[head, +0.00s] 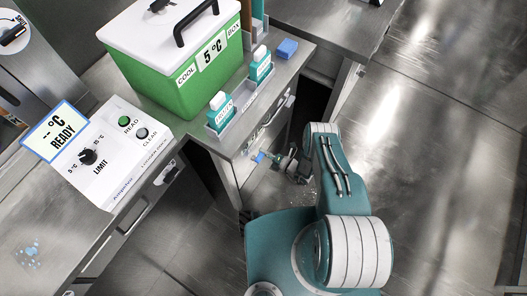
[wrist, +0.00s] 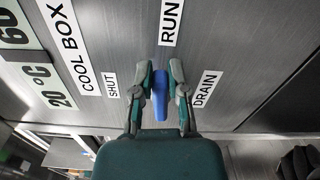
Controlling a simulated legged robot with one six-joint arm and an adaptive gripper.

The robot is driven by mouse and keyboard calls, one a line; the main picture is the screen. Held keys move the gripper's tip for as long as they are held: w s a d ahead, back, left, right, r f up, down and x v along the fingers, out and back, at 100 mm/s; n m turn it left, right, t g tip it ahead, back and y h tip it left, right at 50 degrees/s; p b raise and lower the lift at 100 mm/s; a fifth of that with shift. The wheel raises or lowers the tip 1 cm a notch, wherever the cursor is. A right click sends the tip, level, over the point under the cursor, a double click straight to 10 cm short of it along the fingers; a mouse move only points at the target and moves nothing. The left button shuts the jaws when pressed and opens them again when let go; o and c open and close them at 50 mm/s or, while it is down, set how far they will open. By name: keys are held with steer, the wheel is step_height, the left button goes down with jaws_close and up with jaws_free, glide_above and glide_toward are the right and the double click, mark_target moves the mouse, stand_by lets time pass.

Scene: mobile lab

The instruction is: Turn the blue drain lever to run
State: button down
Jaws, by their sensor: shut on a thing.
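The blue drain lever (wrist: 162,88) is between the two fingers of my gripper (wrist: 161,92) in the wrist view, and the fingers are shut on it. The lever stands on a grey panel, with its far end toward the "RUN" label (wrist: 171,24). The "SHUT" label (wrist: 113,85) is to the left of the fingers and the "DRAIN" label (wrist: 206,88) is to the right. The lever's base is hard to make out.
A green cool box (head: 165,75) with a white lid stands on the counter. A grey rack (head: 232,118) with teal bottles and a blue block (head: 287,48) are beside it. A white control panel (head: 105,158) is at left. Floor at right is clear.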

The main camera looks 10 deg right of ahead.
steer(key=shift+w+d+f+m, duration=0.1)
steer(key=shift+w+f+m, duration=0.15)
steer(key=shift+m, duration=0.55)
steer(key=shift+f, duration=0.1)
steer(key=c, duration=0.6)
jaws_free()
steer(key=shift+s, duration=0.1)
steer(key=shift+c, duration=0.2)
steer(key=v, duration=1.2)
steer(key=shift+s+f, duration=0.1)
